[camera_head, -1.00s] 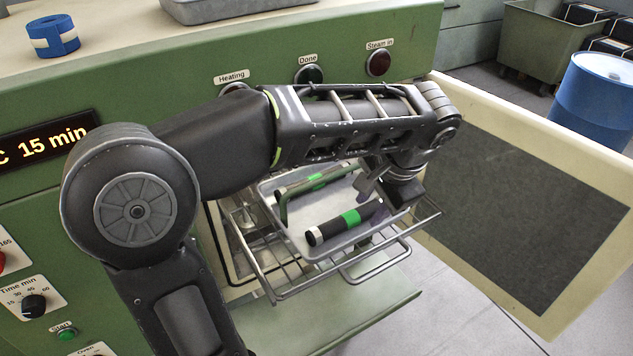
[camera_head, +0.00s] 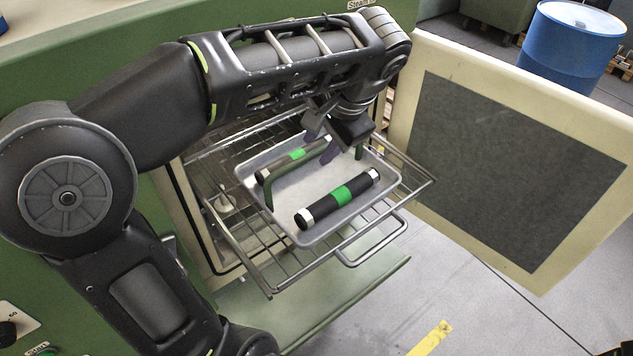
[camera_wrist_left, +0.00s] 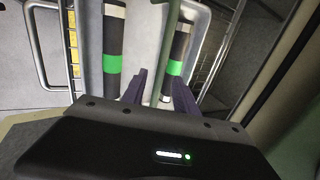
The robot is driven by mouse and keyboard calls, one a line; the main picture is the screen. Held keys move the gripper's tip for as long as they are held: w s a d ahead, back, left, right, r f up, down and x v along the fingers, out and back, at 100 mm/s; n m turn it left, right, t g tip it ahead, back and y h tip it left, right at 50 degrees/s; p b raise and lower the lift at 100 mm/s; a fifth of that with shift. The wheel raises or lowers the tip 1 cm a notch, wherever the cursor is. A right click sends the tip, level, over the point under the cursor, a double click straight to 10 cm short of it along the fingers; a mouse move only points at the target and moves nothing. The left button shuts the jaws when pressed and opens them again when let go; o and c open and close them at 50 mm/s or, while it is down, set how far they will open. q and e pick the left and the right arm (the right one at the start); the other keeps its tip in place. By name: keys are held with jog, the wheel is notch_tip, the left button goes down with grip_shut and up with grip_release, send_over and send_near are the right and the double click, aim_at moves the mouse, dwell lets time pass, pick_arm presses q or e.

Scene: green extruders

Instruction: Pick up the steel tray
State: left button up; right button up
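The steel tray (camera_head: 289,201) is shallow and grey and lies on a pulled-out wire rack in the head view. A dark green bar like a handle (camera_head: 266,187) arches over it. Two dark cylinders with green bands lie in it: a near one (camera_head: 318,207) and a far one (camera_head: 282,163). My left gripper (camera_head: 325,148) is above the tray's far side, near the bar. In the left wrist view its purple fingers (camera_wrist_left: 158,82) are apart, with a pale green bar (camera_wrist_left: 167,50) showing between them; I cannot tell whether they touch it. My right gripper is out of view.
The wire rack (camera_head: 262,273) sticks out of the green machine's opening. The open door (camera_head: 512,185) stands close to the right. A blue barrel (camera_head: 570,40) is behind it. The floor in front is clear.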

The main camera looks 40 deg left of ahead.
aim_at(319, 151)
pick_arm(q)
jog(key=shift+a+f, duration=0.15)
jog(key=shift+f, duration=0.4)
jog(key=shift+r, duration=0.1)
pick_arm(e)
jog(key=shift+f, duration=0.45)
